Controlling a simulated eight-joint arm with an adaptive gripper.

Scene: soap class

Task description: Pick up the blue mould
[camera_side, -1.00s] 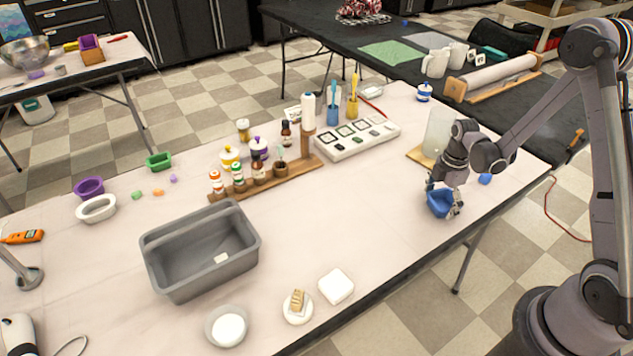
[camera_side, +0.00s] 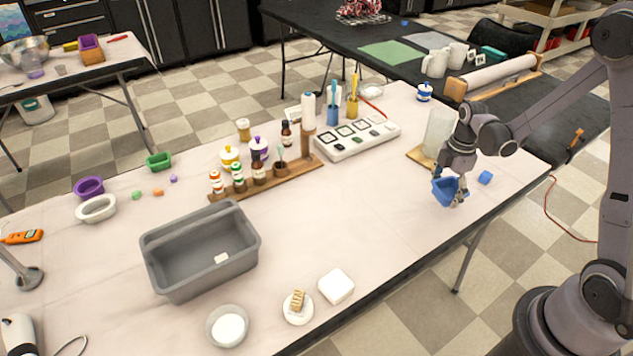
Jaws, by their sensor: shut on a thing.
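The blue mould (camera_side: 444,190) is a small open-topped blue tray near the right end of the white-topped table. My gripper (camera_side: 456,198) points down and is shut on the mould, which is tilted in its fingers. The mould seems to be just above the table, though the gap is hard to tell. The fingers hide part of the mould's right side.
A small blue block (camera_side: 485,177) lies right of my gripper. A clear container (camera_side: 438,133) on a wooden board stands behind it. A grey tub (camera_side: 200,252) stands at centre left. The table between tub and gripper is clear.

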